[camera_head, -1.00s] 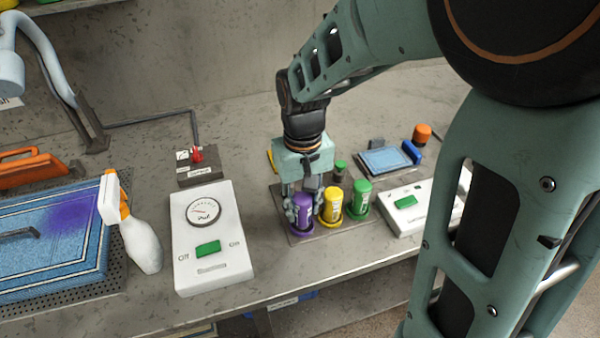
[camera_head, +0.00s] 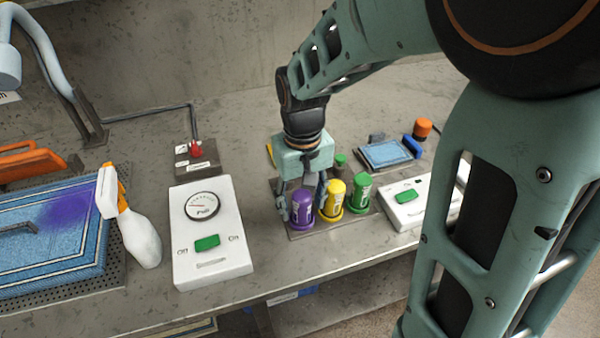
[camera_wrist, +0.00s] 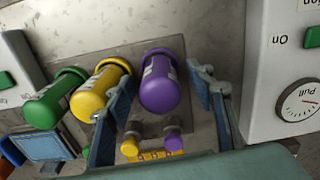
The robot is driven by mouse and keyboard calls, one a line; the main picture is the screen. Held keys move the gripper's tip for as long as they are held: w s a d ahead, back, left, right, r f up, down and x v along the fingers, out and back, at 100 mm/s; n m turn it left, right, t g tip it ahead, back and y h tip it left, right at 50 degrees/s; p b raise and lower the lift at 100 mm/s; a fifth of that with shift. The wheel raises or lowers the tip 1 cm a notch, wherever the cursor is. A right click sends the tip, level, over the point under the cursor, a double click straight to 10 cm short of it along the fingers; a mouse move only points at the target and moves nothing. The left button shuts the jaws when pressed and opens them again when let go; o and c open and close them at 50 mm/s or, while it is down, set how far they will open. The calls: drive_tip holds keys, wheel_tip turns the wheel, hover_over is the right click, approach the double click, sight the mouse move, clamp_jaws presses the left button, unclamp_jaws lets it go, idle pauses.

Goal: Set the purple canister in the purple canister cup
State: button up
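The purple canister (camera_head: 302,207) stands upright at the left end of the row on a grey rack, its base in the purple canister cup (camera_head: 301,225). The cup's purple rim shows at its base in the wrist view (camera_wrist: 158,56). My gripper (camera_head: 301,203) is around the canister from above. In the wrist view its fingers (camera_wrist: 162,98) are spread on either side of the purple canister (camera_wrist: 163,92), with a visible gap at the left finger. The left finger is close to the yellow canister (camera_wrist: 98,95).
The yellow canister (camera_head: 333,197) and green canister (camera_head: 360,193) stand in cups to the right. A white switch box with a gauge (camera_head: 209,240) is left of the rack, another (camera_head: 408,200) right. A spray bottle (camera_head: 138,235) stands by the blue rug (camera_head: 60,262).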

wheel_tip(320, 180, up, 12)
drive_tip(key=shift+r, duration=0.1)
idle(0.5)
idle(0.5)
